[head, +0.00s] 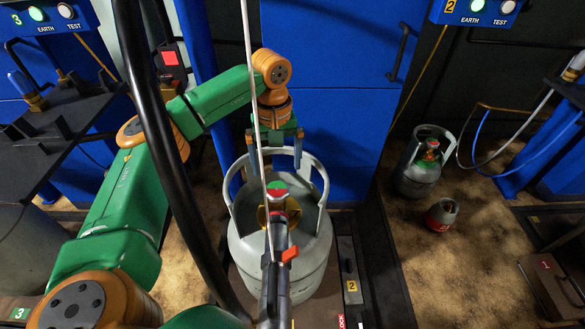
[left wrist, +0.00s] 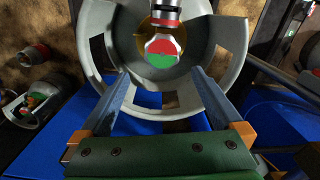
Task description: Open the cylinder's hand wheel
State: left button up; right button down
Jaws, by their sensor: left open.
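A grey gas cylinder (head: 312,262) stands upright on the scale in the middle of the head view, with a guard ring around its top. Its red and green hand wheel (head: 277,189) is inside the ring; it also shows in the left wrist view (left wrist: 165,52). My left gripper (head: 275,155) is open and empty at the ring's far side. In the left wrist view its fingers (left wrist: 159,76) are wide apart and point toward the wheel, not closed on it. A black filling head with an orange lever (head: 289,254) partly hides the valve. My right gripper is not in view.
A blue cabinet (head: 330,120) stands behind. A grey cylinder (head: 417,172) and a small one (head: 441,214) stand at the right on open floor.

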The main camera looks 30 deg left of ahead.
aim_at(277, 187)
pick_arm(q)
jog(key=f, duration=0.2)
jog(key=f+b, duration=0.1)
jog(key=f, duration=0.1)
jog(key=s+f, duration=0.1)
jog(key=f, duration=0.1)
jog(key=shift+b, duration=0.35)
jog(key=shift+w+f, duration=0.1)
jog(key=shift+f, duration=0.3)
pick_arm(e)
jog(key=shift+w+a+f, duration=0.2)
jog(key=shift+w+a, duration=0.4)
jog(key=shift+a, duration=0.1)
pick_arm(q)
jog(key=shift+r, duration=0.1)
jog(key=shift+c, duration=0.2)
jog(key=c, duration=1.2)
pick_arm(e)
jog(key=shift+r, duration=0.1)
